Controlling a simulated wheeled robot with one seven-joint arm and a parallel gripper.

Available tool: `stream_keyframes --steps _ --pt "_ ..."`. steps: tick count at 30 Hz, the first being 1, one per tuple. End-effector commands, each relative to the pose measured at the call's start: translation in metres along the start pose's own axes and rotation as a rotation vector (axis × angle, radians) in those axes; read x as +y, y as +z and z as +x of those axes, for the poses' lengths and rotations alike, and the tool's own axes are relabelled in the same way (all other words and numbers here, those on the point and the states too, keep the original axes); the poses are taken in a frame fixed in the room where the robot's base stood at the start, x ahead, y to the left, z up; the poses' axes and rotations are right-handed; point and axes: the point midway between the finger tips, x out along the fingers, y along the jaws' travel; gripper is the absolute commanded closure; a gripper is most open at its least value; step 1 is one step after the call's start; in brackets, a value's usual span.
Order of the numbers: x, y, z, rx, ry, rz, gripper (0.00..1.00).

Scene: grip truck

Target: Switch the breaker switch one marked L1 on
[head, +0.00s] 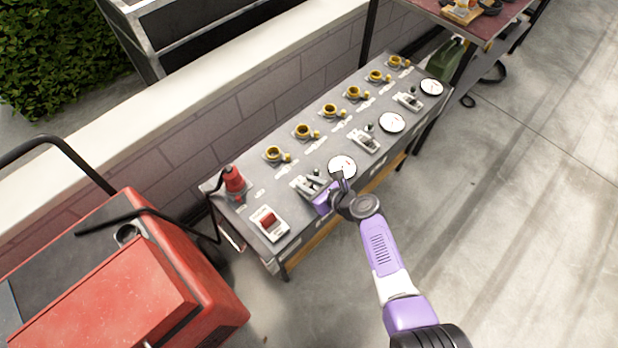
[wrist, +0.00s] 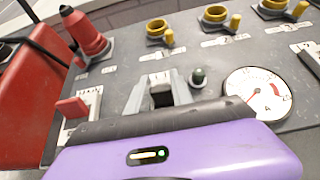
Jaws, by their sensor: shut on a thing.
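The breaker switch (wrist: 160,78) at the red-plug end of the grey panel has a pale plate; its L1 marking is too small to read. My gripper (head: 312,184) is at this switch in the head view. In the wrist view my gripper (wrist: 165,88) reaches over the switch from the panel's front edge and is shut on its lever. The lever is mostly hidden, so its position cannot be told. Two similar breaker switches, a middle one (head: 365,140) and a far one (head: 408,101), stand farther along the panel.
A round gauge (wrist: 257,93) is right of my gripper. A red rocker switch (head: 268,221) and a red plug (head: 234,181) are on the left. Yellow sockets (head: 304,131) line the back. A red machine (head: 150,290) stands left; open floor (head: 500,230) lies right.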

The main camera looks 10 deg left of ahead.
Motion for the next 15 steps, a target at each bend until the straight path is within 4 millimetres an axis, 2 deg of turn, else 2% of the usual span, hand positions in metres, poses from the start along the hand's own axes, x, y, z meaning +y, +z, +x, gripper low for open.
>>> stream_keyframes --steps 15 --pt "0.0002 0.0000 0.0026 0.060 0.000 0.001 1.00"
